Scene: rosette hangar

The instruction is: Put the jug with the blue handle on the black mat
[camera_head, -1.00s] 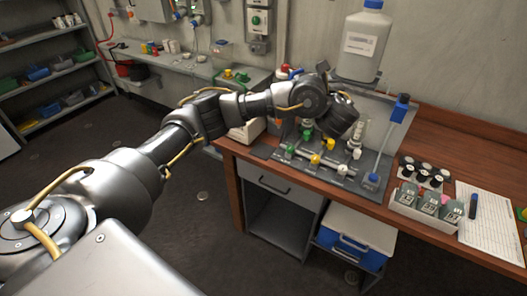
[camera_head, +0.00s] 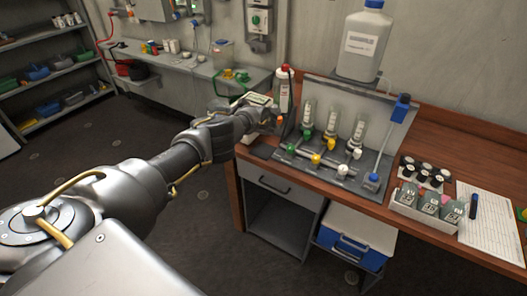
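I cannot make out a jug with a blue handle; my arm may hide part of the bench's left end. A dark patch (camera_head: 262,151), possibly the black mat, lies at the bench's left front, beside the valve manifold. My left gripper (camera_head: 274,118) is over the left end of the bench, close to a white bottle with a red cap (camera_head: 284,92). Its fingers are too small and covered to show whether they are open or hold anything. My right gripper is out of view.
The valve manifold (camera_head: 318,158) with clear cylinders stands right of my gripper. A large white bottle with a blue cap (camera_head: 366,42) is above it. A vial rack (camera_head: 424,210) and paper sheet (camera_head: 490,222) lie to the right. A blue-and-white cool box (camera_head: 352,243) sits below.

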